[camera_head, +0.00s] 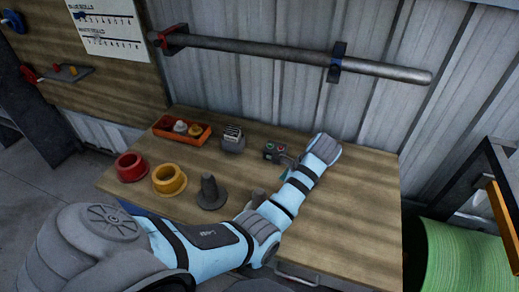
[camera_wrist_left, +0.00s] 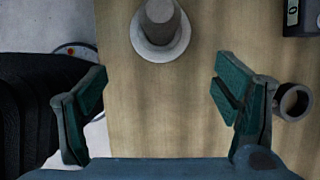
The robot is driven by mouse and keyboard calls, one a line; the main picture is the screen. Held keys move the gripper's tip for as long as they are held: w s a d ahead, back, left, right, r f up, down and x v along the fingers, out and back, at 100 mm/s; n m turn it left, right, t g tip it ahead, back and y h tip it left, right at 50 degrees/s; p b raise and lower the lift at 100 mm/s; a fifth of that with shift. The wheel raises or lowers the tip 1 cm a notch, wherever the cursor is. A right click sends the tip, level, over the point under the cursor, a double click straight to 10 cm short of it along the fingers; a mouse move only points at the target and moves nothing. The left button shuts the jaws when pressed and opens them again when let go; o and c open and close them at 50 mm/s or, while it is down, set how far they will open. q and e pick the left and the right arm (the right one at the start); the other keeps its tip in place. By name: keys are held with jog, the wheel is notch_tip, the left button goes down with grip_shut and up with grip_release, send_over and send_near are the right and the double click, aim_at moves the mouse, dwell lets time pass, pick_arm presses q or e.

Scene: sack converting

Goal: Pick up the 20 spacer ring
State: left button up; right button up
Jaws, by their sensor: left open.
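A dark grey hollow ring (camera_wrist_left: 293,101) lies on the table at the right of the left wrist view, just outside the right finger. No size mark is readable on it, so I cannot tell whether it is the 20 spacer ring. My left gripper (camera_wrist_left: 161,80) is open with two teal fingers, and bare wood shows between them. In the head view my own arm mostly hides this gripper; a bit of teal shows beside the wrist. A grey flanged post (camera_wrist_left: 160,27) stands above the gap in the wrist view; the head view shows it (camera_head: 211,193) left of my arm.
A red ring (camera_head: 131,167) and a yellow ring (camera_head: 168,180) sit at the table's left. Behind them are an orange tray (camera_head: 165,135) with small parts, a slotted grey piece (camera_head: 232,139) and a button box (camera_head: 274,152). The table's right side (camera_head: 355,205) is clear.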

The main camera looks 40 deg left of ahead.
pick_arm(q)
jog(key=x, duration=0.8)
jog(key=a+b+x, duration=0.1)
jog(key=x, duration=0.4)
jog(key=shift+s+r, duration=0.15)
jog(key=shift+s, duration=0.1)
pick_arm(e)
notch_tip(320, 180, down, 2)
jog(key=shift+a+f, duration=0.15)
jog(key=shift+f, duration=0.1)
pick_arm(q)
jog(key=c, duration=1.5)
jog(key=shift+o, duration=0.2)
jog(key=shift+r, duration=0.15)
pick_arm(e)
jog(key=shift+r, duration=0.1)
